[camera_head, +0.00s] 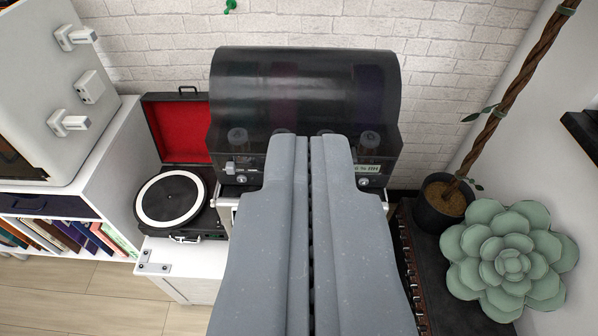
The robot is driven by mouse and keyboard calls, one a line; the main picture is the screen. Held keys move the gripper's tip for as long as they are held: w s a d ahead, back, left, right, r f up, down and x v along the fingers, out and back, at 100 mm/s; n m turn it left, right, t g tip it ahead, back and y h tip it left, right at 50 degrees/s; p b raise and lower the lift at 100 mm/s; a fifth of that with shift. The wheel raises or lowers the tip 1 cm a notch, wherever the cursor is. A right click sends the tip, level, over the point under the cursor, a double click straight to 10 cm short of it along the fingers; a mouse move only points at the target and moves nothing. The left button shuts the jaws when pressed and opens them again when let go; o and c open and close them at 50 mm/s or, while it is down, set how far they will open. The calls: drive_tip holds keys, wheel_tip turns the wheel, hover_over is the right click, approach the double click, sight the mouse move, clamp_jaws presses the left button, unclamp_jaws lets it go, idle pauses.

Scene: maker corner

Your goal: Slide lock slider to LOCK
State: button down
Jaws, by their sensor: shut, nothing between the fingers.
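A machine with a dark tinted curved cover (305,85) stands against the brick wall. A small light piece that may be the lock slider (230,168) shows on its front left, above a round silver fitting (241,181). No LOCK marking can be read. My gripper (310,142) is shut and empty, pointing at the middle of the machine's front. Its fingers hide the centre of that front. The light piece is left of the fingertips and looks apart from them.
An open record player (172,200) with a red-lined lid stands on the left beside the machine. A white cabinet (55,85) sits on a bookshelf farther left. A potted plant (445,203) and a green succulent-shaped object (510,256) are on the right.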

drive_tip(key=w+d+f+n+t+h, duration=0.1)
drive_tip(key=w+d+f+n+t, duration=0.1)
drive_tip(key=w+f+n, duration=1.25)
drive_tip(key=w+a+f+n+y, duration=0.1)
drive_tip(key=w+f+n+y, duration=0.1)
drive_tip(key=f, duration=0.6)
drive_tip(key=w+a+f+n+y+p, duration=0.1)
drive_tip(key=w+a+f+n+y, duration=0.1)
drive_tip(key=f, duration=0.6)
drive_tip(key=w+a+f+n+y, duration=0.2)
drive_tip(key=w+f+n, duration=0.1)
drive_tip(key=f, duration=0.5)
drive_tip(key=shift+w+f+y, duration=0.25)
drive_tip(key=shift+f+y, duration=0.05)
drive_tip(key=shift+y, duration=0.1)
drive_tip(key=x, duration=1)
drive_tip(key=shift+f, duration=0.2)
drive_tip(key=d, duration=0.2)
drive_tip(key=shift+d, duration=1.05)
